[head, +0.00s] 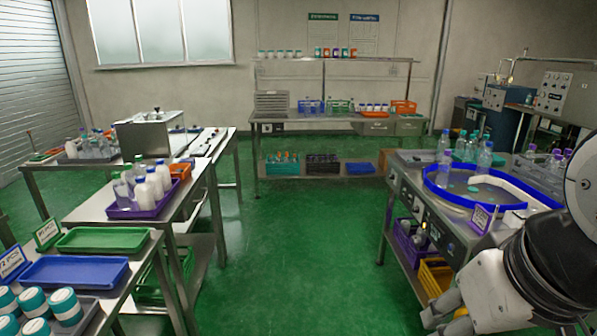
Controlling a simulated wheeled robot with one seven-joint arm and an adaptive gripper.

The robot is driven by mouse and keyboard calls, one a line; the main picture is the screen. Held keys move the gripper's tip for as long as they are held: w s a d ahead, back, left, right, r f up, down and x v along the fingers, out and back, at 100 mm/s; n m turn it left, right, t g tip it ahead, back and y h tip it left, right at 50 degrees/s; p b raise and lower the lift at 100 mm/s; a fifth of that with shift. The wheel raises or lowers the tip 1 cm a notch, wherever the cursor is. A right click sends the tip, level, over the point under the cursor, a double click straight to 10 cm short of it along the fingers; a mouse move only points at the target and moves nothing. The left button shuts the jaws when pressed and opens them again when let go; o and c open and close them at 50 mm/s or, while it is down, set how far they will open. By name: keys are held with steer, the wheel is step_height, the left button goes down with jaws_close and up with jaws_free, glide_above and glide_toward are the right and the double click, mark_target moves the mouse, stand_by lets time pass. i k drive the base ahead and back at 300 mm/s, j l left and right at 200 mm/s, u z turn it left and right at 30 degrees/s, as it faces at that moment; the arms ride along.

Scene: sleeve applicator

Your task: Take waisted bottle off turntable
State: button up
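The turntable (465,188) is a grey disc with a raised blue rim, set in the steel bench on the right. Clear bottles stand at its back: one with a purple-blue cap (443,153) at the left rim, and several with teal caps, such as the one at the right (485,156). Their outlines are too small to tell which is waisted. A small flat teal piece (473,188) lies on the disc. My gripper (447,322) is at the lower right, in front of and below the turntable, apart from the bottles. Its fingertips are partly cut off, and its opening is unclear.
A white guide (505,185) crosses the turntable's right side. A small purple-edged sign (484,218) stands at the bench front. Purple-capped bottles (556,158) stand at the back right. Green (106,240) and blue (73,271) trays lie on the left tables. Green floor between is clear.

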mark_target(442, 180)
steer(key=i+j+z, duration=0.15)
steer(key=i+z, duration=0.25)
steer(key=i, duration=0.2)
steer(key=i+j+z, duration=0.35)
steer(key=i, duration=0.25)
steer(key=i+j+z, duration=0.4)
steer(key=i, duration=0.15)
steer(key=i+j+z, duration=0.2)
steer(key=z, duration=0.15)
steer(key=i+j+z, duration=0.3)
steer(key=j+z, duration=0.35)
steer(key=i+j+z, duration=0.1)
steer(key=j+z, duration=0.2)
steer(key=j, duration=0.15)
steer(key=j+z, duration=0.7)
steer(key=j, duration=0.15)
steer(key=k+j+z, duration=0.1)
steer(key=j+z, duration=0.2)
steer(key=j, duration=0.55)
